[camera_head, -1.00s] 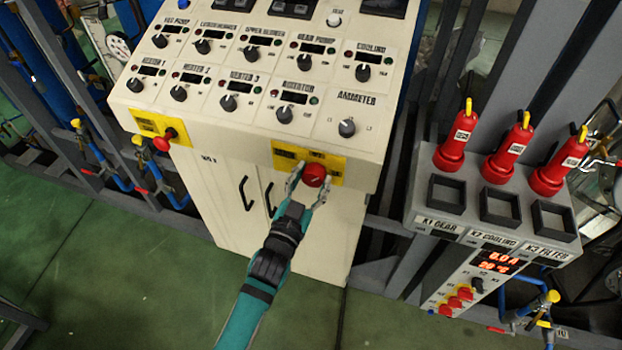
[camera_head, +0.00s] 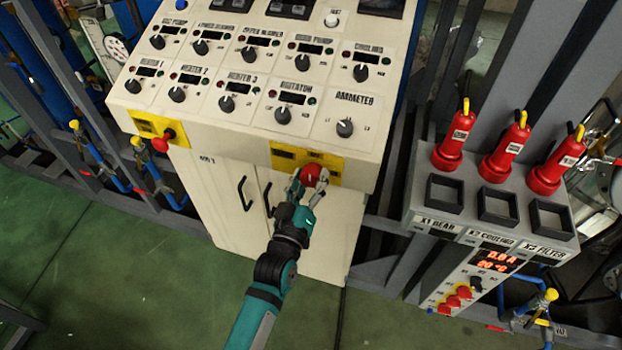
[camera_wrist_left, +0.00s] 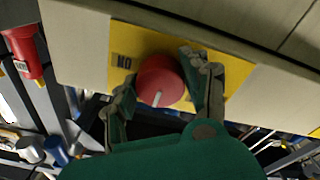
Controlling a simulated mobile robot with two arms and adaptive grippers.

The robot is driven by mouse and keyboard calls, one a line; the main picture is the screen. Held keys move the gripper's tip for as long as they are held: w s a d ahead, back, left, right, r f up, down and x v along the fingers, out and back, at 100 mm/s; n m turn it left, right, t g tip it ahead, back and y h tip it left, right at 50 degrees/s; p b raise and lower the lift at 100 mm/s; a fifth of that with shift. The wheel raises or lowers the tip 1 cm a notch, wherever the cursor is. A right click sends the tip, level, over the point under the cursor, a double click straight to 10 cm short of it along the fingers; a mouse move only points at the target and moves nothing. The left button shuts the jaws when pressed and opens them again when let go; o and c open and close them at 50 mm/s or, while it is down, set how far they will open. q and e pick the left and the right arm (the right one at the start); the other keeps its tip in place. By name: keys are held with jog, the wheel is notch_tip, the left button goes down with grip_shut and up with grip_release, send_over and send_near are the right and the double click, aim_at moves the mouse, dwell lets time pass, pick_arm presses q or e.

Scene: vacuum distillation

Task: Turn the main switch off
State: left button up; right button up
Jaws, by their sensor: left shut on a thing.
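The main switch appears to be the red round knob (camera_head: 311,174) on a yellow plate (camera_head: 334,172) at the front edge of the cream control cabinet. In the left wrist view the red knob (camera_wrist_left: 160,82) has a pale line running down its lower face, and part of the label beside it reads "NO" as seen there. My left gripper (camera_head: 309,185) is shut on the knob, with one finger on each side of it; it also shows in the left wrist view (camera_wrist_left: 165,95). My right gripper is not in view.
The cabinet's sloping panel (camera_head: 378,107) carries several black knobs. Another red button (camera_head: 161,143) sits on a yellow plate at its left. A grey box (camera_head: 433,220) with red plugs stands at the right. Green floor (camera_head: 120,270) is open in front.

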pick_arm(q)
jog(key=shift+n, duration=0.3)
jog(key=o, duration=1.2)
jog(key=shift+c, duration=0.2)
jog(key=shift+s+a+f, duration=0.1)
jog(key=shift+s+a, duration=0.05)
jog(key=shift+s, duration=0.15)
jog(key=v, duration=1.1)
jog(key=shift+s, duration=0.2)
